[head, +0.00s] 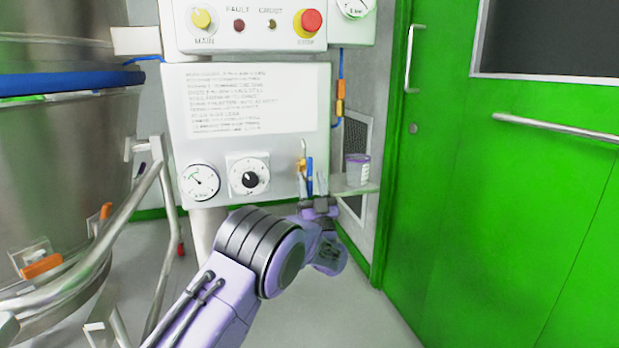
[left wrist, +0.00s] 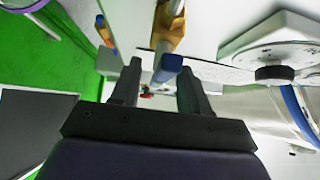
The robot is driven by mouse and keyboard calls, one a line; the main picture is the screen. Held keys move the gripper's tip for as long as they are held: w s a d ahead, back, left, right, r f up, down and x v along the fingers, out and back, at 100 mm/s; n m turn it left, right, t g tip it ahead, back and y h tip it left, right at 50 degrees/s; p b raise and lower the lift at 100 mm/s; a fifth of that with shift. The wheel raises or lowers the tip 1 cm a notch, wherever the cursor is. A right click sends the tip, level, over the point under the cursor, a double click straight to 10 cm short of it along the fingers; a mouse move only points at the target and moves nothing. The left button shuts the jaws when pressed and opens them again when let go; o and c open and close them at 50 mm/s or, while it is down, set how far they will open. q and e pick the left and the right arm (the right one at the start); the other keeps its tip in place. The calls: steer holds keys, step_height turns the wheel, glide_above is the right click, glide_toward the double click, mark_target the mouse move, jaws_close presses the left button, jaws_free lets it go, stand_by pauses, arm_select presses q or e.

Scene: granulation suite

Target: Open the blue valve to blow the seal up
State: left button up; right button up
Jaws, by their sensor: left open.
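The blue valve handle (head: 310,168) stands upright beside a brass valve body at the lower right of the white panel (head: 178,120). My left gripper (head: 311,182) reaches up at it from below, with its fingers either side of the handle in the picture. In the left wrist view, the open gripper (left wrist: 153,80) has the blue handle's end (left wrist: 169,66) between its fingers, nearer the right finger. The brass body (left wrist: 166,28) lies beyond. I cannot tell whether a finger touches the handle. My right gripper is not in view.
A pressure gauge (head: 199,181) and a black-knobbed dial (head: 248,177) are left of the valve. A small tub (head: 357,168) stands on a shelf (head: 362,189) close to its right. A steel vessel (head: 65,150) fills the left, and a green door (head: 500,190) the right.

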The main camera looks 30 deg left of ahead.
arm_select(q)
steer(key=p+v, duration=0.1)
steer(key=v, duration=0.8)
steer(key=shift+d, duration=0.1)
